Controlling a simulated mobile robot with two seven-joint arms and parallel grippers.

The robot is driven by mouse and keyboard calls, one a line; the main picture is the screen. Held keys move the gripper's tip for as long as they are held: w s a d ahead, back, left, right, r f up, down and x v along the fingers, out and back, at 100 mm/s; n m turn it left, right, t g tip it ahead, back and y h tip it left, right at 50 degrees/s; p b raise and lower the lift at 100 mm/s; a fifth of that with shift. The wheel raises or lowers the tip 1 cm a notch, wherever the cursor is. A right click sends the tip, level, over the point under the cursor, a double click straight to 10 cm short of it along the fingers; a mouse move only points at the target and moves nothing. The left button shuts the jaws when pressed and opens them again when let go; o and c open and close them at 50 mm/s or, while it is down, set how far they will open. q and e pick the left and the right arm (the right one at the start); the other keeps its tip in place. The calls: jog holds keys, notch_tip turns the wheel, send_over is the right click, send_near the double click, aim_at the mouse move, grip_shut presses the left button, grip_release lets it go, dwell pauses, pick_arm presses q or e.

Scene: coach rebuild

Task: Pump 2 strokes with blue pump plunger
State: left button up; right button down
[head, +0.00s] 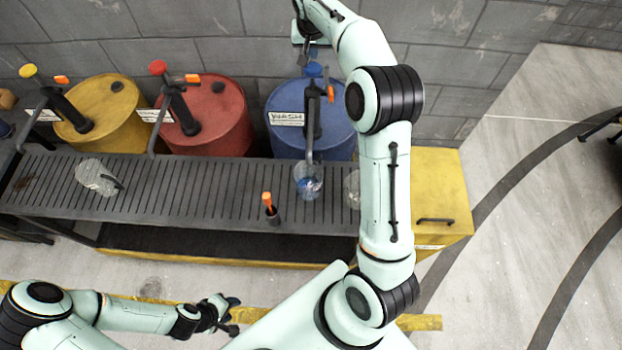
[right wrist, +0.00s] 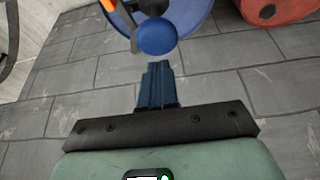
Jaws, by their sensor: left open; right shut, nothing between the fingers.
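The blue pump plunger knob (head: 314,69) tops a dark pump on the blue drum (head: 283,98), which carries a white "WASH" label. In the right wrist view the round blue knob (right wrist: 157,37) lies just beyond my right fingertips. My right gripper (right wrist: 157,66) is shut and empty, with a small gap in the picture between it and the knob. In the head view it is small and partly hidden at the top. A clear jug (head: 308,186) stands on the slatted rack below the pump's spout. My left gripper (head: 232,314) is open and empty at the lower left.
A yellow drum (head: 107,125) and a red drum (head: 222,118) with their own pumps stand to the left. The slatted rack (head: 200,185) holds another clear jug (head: 95,177) and an orange-topped item (head: 268,201). A brick wall (head: 450,65) stands behind. My right arm partly hides another clear container.

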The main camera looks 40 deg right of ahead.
notch_tip(320, 180, up, 5)
jog(key=shift+f, duration=0.15)
dwell(0.8)
